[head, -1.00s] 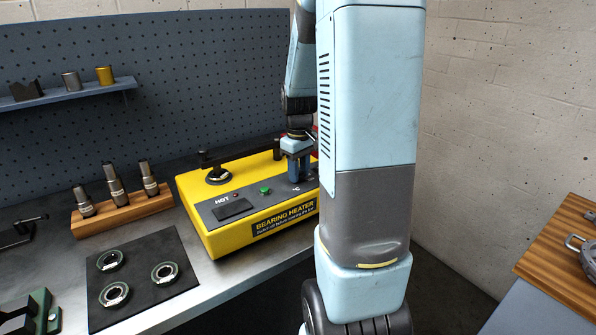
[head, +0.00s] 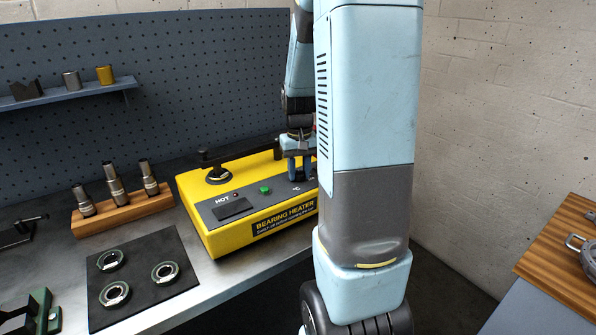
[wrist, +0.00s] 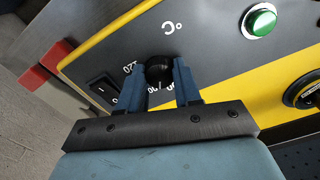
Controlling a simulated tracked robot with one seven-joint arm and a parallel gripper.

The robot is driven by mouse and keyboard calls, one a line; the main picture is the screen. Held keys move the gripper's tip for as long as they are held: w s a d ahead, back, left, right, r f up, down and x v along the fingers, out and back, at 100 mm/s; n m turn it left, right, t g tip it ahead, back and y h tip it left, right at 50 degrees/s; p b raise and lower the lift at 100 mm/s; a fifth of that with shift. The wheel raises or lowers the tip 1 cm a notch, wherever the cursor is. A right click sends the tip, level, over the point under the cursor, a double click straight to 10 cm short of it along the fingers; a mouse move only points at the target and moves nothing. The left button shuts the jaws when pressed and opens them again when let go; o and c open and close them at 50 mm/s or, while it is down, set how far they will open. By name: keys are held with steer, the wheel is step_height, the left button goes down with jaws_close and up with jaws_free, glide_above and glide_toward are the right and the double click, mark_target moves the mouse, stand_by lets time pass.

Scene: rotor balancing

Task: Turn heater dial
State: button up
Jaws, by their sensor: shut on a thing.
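The yellow bearing heater (head: 232,237) stands on the bench in the head view, with a dark control panel on top. Its black dial (wrist: 158,70) shows in the wrist view between the two blue fingers of my gripper (wrist: 170,75), which are shut on it. Printed numbers, partly hidden by the fingers, ring the dial. In the head view my gripper (head: 297,168) points down at the panel's right side, and the dial itself is hidden there.
A green button (head: 265,190) and a dark display (head: 232,208) are on the panel. A black rocker switch (wrist: 101,92) is beside the dial. A dark mat (head: 150,268) with three bearings and a wooden rack (head: 126,209) of spindles stand left of the heater.

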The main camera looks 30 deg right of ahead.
mark_target(299, 173)
steer(key=shift+m, duration=0.9)
steer(key=o, duration=1)
steer(key=shift+o, duration=0.2)
step_height(299, 173, up, 14)
steer(key=shift+f, duration=0.1)
steer(key=s+a+r+n+t, duration=0.2)
steer(key=s+a, duration=0.6)
steer(key=s+a+r+n+t, duration=0.2)
steer(key=s+a+n+t, duration=0.1)
steer(key=s+a, duration=0.5)
steer(key=shift+s+a+t, duration=0.2)
steer(key=shift+s+t, duration=0.1)
steer(key=shift+s, duration=0.35)
